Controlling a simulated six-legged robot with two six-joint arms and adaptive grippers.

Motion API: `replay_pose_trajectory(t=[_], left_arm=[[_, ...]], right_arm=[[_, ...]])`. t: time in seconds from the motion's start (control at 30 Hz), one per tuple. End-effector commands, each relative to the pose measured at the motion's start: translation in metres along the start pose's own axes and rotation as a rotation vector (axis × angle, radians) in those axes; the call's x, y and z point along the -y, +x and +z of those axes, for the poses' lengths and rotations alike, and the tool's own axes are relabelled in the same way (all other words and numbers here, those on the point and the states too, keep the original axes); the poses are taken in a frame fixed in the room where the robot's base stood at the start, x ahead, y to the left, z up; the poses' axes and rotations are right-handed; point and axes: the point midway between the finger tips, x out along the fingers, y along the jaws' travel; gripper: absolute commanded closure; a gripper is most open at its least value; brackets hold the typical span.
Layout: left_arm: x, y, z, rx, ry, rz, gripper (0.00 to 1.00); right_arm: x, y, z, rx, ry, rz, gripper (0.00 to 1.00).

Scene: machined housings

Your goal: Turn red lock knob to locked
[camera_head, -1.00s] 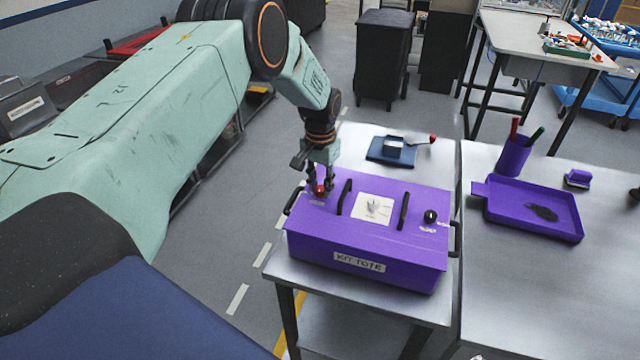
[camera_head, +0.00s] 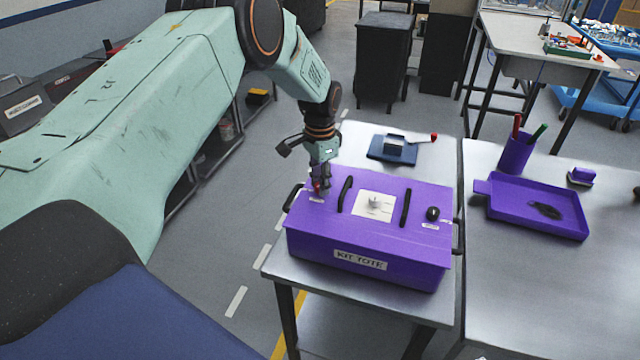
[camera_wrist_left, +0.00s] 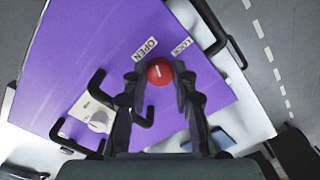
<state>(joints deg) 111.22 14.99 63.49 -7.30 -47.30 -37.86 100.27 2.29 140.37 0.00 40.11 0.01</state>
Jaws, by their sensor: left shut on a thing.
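The purple kit tote (camera_head: 365,262) stands on a metal table. Its red lock knob (camera_head: 316,188) is at the left end of the lid. My left gripper (camera_head: 321,184) comes down from above and is shut on this knob. In the left wrist view the round red knob (camera_wrist_left: 159,71) lies between the two dark fingers. A short white mark on its top points roughly between the OPEN label (camera_wrist_left: 146,50) and the LOCK label (camera_wrist_left: 181,47). The fingers partly cover the knob's sides. My right gripper is in neither view.
Two black handles and a white plate with a grey dial (camera_head: 374,203) are on the lid, with a black knob (camera_head: 432,213) at its right end. A blue pad (camera_head: 392,150) lies behind the tote. A purple tray (camera_head: 535,220) and pen cup (camera_head: 515,153) stand on the right table.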

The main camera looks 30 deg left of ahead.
Motion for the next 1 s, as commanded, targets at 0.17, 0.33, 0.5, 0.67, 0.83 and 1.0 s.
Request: replay_pose_trajectory(t=[0.17,0.33,0.5,0.67,0.83,1.0], left_arm=[[0.000,0.001,0.000,-0.001,0.168,-0.001,1.00],[0.000,0.001,0.000,0.000,0.330,0.000,1.00],[0.000,0.001,0.000,0.000,0.491,0.000,1.00],[0.000,0.000,0.000,0.000,0.640,0.000,1.00],[0.000,0.000,0.000,0.000,0.787,0.000,1.00],[0.000,0.000,0.000,0.000,0.907,0.000,1.00]], right_arm=[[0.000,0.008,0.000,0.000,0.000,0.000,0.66],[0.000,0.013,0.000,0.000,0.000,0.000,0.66],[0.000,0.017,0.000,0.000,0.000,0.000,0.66],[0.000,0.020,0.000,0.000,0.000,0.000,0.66],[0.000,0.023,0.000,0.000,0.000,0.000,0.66],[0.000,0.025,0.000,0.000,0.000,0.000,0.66]])
